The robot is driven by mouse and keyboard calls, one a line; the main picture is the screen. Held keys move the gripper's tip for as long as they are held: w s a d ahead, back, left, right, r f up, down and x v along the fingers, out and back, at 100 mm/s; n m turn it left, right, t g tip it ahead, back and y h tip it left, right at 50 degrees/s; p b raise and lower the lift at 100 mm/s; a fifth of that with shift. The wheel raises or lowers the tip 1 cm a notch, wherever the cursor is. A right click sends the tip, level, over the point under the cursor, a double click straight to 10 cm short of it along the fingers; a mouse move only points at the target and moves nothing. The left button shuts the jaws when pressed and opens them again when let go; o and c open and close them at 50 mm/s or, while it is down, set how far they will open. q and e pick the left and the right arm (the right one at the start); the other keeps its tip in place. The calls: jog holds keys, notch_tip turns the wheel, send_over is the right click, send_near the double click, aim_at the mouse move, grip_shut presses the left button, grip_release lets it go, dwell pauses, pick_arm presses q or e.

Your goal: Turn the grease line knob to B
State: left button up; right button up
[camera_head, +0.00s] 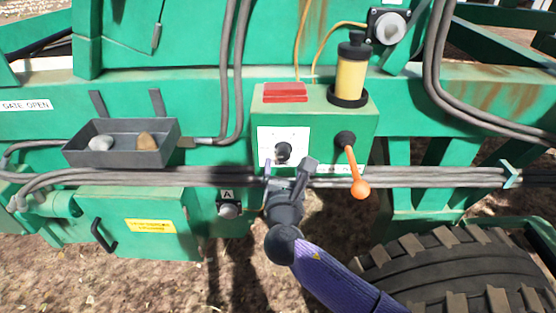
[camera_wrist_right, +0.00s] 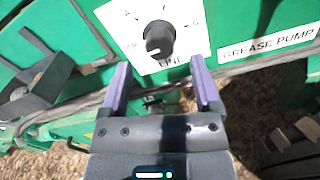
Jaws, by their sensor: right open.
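The grease line knob (camera_head: 283,151) is a small black round knob on a white label plate (camera_head: 297,138) on the green grease box. In the right wrist view the knob (camera_wrist_right: 159,37) shows larger, with a pale mark on its lower left side. An "A" is readable at upper left of the plate and a "C" at right; no B is readable. My right gripper (camera_head: 289,166) is open just below the knob. In the wrist view its two purple fingers (camera_wrist_right: 160,68) stand apart below the knob, with nothing between them. My left gripper is not in view.
An orange-tipped lever (camera_head: 358,185) hangs right of the plate. A yellow grease reservoir (camera_head: 351,78) and red block (camera_head: 285,92) top the box. Grey hoses (camera_head: 420,177) run below it. A tray (camera_head: 88,155) with two lumps is at left, a large tire (camera_head: 450,270) at lower right.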

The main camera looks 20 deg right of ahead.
aim_at(284, 157)
jog(key=x, duration=0.4)
jog(key=shift+b, duration=0.4)
jog(key=shift+f, duration=0.1)
grip_shut()
